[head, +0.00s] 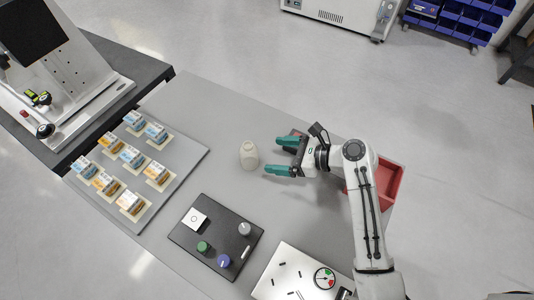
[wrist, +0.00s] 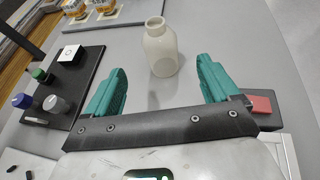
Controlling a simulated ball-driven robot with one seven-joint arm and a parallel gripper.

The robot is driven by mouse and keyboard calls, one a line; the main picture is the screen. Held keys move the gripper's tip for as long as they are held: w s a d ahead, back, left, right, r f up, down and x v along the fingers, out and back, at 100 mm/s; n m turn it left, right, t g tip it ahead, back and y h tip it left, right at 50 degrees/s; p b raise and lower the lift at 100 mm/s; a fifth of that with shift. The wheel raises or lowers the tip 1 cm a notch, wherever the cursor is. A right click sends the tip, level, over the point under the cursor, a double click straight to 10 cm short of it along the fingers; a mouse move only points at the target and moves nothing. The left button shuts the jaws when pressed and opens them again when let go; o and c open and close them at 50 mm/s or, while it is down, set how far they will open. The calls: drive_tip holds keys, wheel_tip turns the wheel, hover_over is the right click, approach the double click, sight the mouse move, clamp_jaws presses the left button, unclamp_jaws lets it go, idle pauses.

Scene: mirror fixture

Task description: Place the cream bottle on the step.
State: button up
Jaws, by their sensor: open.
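The cream bottle (head: 249,155) stands upright on the grey table, and in the wrist view the bottle (wrist: 160,50) is just beyond and between my fingertips. My gripper (head: 270,155) has two teal fingers spread apart, pointing left at the bottle with nothing between them. In the wrist view my gripper (wrist: 162,68) also shows open. A dark block with a red patch (wrist: 262,105) lies beside the right finger; in the head view it is mostly hidden behind my gripper. I cannot tell for sure whether this block is the step.
A black panel with knobs (head: 232,254) and a white plate with a dial (head: 290,275) lie toward the front. A grey board (head: 196,163) with several small boxes is at left. A red tray (head: 392,178) is partly behind my arm. The table around the bottle is clear.

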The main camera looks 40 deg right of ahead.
sight(243, 150)
drive_tip(key=shift+w+a+b, duration=0.2)
drive_tip(key=shift+w+b, duration=0.05)
drive_tip(key=shift+b, duration=0.3)
drive_tip(key=shift+w+r, duration=0.2)
drive_tip(key=shift+w, duration=0.05)
drive_tip(key=x, duration=0.5)
drive_tip(key=shift+r+x, duration=0.15)
drive_tip(key=shift+x, duration=1.25)
drive_tip(key=shift+r+x, duration=0.1)
drive_tip(key=shift+x, duration=1.3)
drive_tip(key=shift+a, duration=0.1)
drive_tip(key=c, duration=1.2)
drive_tip(key=shift+o, duration=0.2)
drive_tip(key=shift+r, duration=0.1)
